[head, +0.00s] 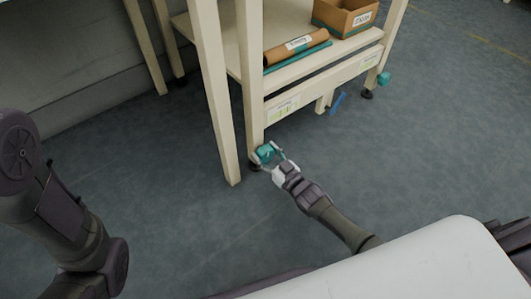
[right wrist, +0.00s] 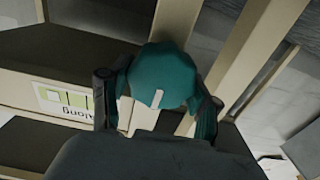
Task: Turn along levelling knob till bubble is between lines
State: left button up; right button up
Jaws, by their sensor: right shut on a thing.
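The teal levelling knob (head: 266,152) sits low at the foot of the bench's near leg. My right gripper (head: 270,154) is shut on it, one finger on each side. In the right wrist view the knob (right wrist: 163,80) fills the middle and has a short white mark on its face. Beside it a level label (right wrist: 68,100) shows upside down, with green and pale blocks and the word "along". The label also shows in the head view (head: 283,106), too small to read a bubble. My left gripper is out of view; only my left arm shows.
A second teal knob (head: 383,78) is at the far right leg, near another label (head: 371,62). A brown roll (head: 297,47) and a cardboard box (head: 345,17) are on the lower shelf. Floor right of the bench is clear.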

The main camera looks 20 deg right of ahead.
jog(key=shift+m, duration=0.3)
jog(key=m+p, duration=0.1)
jog(key=m, duration=0.2)
jog(key=shift+d, duration=0.1)
jog(key=m, duration=0.2)
jog(key=shift+m, duration=0.3)
jog(key=shift+d+f+m, duration=0.1)
jog(key=shift+f+m, duration=0.05)
jog(key=shift+m, duration=1.45)
jog(key=o, duration=1.1)
jog(key=shift+o, duration=0.2)
